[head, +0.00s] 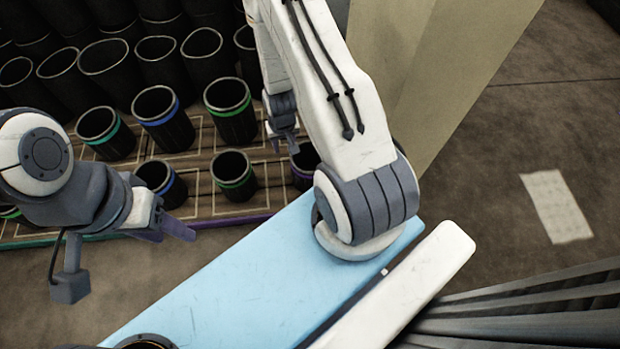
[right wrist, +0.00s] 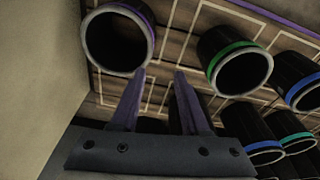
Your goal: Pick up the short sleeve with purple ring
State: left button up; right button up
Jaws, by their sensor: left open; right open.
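The short black sleeve with the purple ring (head: 303,168) stands in the front row of the rack, partly hidden behind my right arm in the head view. In the right wrist view, a sleeve with a purple ring (right wrist: 117,42) is at upper left, with its pale rim and dark opening facing the camera. My right gripper (head: 284,140) is open and empty. In the right wrist view, its fingertips (right wrist: 160,74) are just beside and below this sleeve, not around it. My left gripper (head: 176,228) is open and empty in front of the rack at left.
Short sleeves with green (head: 233,178) and blue (head: 160,180) rings stand left of the purple one. Taller sleeves (head: 230,108) fill the rows behind. A beige wall (head: 430,70) rises close on the right. A light blue surface (head: 240,270) lies in front.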

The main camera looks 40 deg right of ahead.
aim_at(292, 160)
jog(key=f+b, duration=0.1)
jog(key=f, duration=0.2)
jog(key=d+f+b, duration=0.1)
jog(key=f, duration=0.2)
jog(key=d+f+b, duration=0.1)
jog(key=f, duration=0.2)
jog(key=shift+s+f+b, duration=0.1)
jog(key=shift+f+b, duration=0.05)
jog(key=shift+b, duration=0.25)
jog(key=f+b, duration=0.2)
jog(key=f, duration=0.1)
jog(key=f+b, duration=0.1)
jog(key=f, duration=0.1)
jog(key=shift+w+d+b, duration=0.15)
jog(key=shift+w+b, duration=0.2)
jog(key=shift+b, duration=0.05)
grip_shut()
jog(key=shift+r, duration=0.1)
